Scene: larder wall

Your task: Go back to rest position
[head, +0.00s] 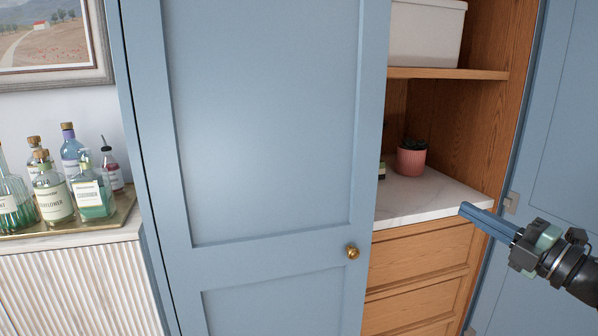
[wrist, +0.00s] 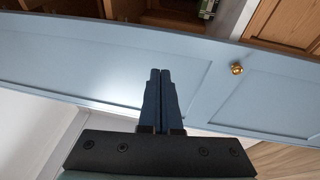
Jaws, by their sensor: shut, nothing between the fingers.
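My gripper (head: 476,214) is at the right of the head view, in front of the open larder and the marble shelf's right end. Its blue fingers are together with nothing between them. In the wrist view the closed fingers (wrist: 160,72) point at the blue panelled door (wrist: 105,62). The same left door (head: 265,130) fills the middle of the head view, with a brass knob (head: 352,252) at its edge. The knob (wrist: 237,69) is to the right of the fingers in the wrist view, apart from them.
The larder holds a pink pot (head: 410,161) on a marble counter (head: 430,197), a white bin (head: 425,34) on a wooden shelf (head: 450,73), and drawers (head: 420,260) below. A blue right door (head: 563,130) stands at the right. Several bottles (head: 52,190) stand on a tray at left.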

